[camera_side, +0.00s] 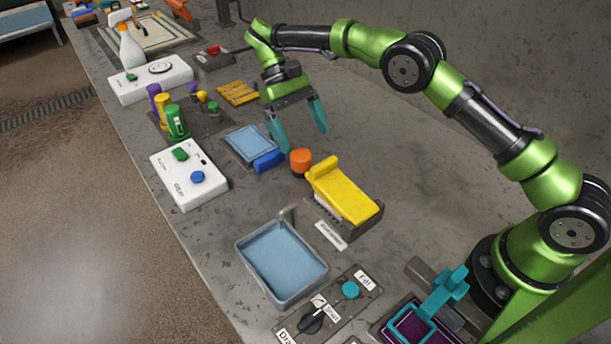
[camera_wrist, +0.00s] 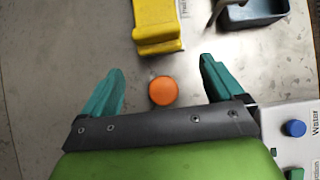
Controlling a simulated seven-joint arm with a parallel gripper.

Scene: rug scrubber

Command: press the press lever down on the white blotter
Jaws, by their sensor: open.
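In the side view a yellow press lever (camera_side: 346,194) lies over a dark base, with a raised lip at its far end. A white strip, which may be the white blotter (camera_side: 325,207), shows along its left side; most of it is hidden under the yellow part. The yellow lever also shows at the top of the wrist view (camera_wrist: 157,28). My gripper (camera_side: 299,126) is open and empty, above the table and beyond the lever's far end. In the wrist view its teal fingers (camera_wrist: 162,75) are spread wide, apart from the lever.
An orange round piece (camera_side: 301,163) stands between my gripper and the lever; it also shows in the wrist view (camera_wrist: 163,91). A blue pad (camera_side: 250,142), a white button panel (camera_side: 188,176) and a blue-grey basin (camera_side: 281,262) lie left of the lever. Bare table lies to the right.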

